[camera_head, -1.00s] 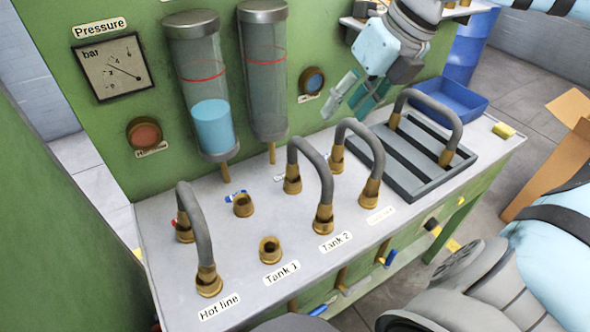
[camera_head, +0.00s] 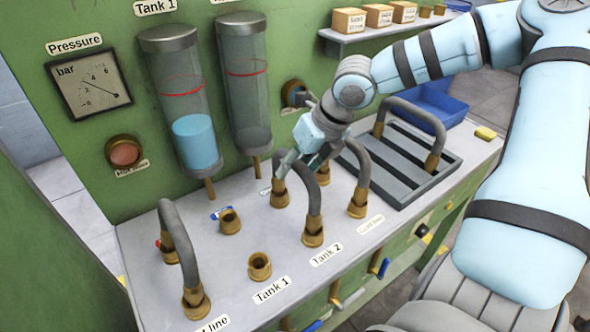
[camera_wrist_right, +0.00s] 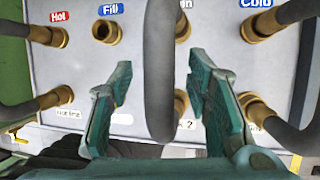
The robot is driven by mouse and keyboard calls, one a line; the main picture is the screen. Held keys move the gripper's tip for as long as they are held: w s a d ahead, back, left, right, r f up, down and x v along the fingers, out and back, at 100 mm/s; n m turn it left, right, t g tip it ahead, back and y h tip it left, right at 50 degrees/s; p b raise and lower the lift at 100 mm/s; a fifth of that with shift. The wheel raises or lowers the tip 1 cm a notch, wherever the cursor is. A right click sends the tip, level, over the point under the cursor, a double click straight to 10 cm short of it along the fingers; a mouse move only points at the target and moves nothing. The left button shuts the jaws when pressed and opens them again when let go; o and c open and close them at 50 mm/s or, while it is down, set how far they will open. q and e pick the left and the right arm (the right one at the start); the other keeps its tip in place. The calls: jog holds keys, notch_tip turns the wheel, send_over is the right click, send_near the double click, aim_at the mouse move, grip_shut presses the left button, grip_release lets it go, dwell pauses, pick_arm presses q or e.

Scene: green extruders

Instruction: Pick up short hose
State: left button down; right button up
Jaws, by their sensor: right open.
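Several grey hoses with brass ends arch over the bench. One is at Hot line (camera_head: 175,235), one at Tank 2 (camera_head: 312,190), one farther right (camera_head: 362,165), and one on the slatted rack (camera_head: 425,115). Which is called short is not marked. My right gripper (camera_head: 303,163) is open at the top of the Tank 2 hose. In the right wrist view, the fingers (camera_wrist_right: 158,85) stand apart on either side of that hose (camera_wrist_right: 160,45); contact cannot be told. My left gripper is out of view.
The dark slatted rack (camera_head: 361,188) lies on the bench's right, with a blue bin (camera_head: 430,97) behind. Glass tanks (camera_head: 183,90) and a pressure gauge (camera_head: 88,85) are on the green wall. Open brass sockets (camera_head: 260,266) stand at Tank 1.

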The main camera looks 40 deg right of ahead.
grip_shut()
dwell(0.5)
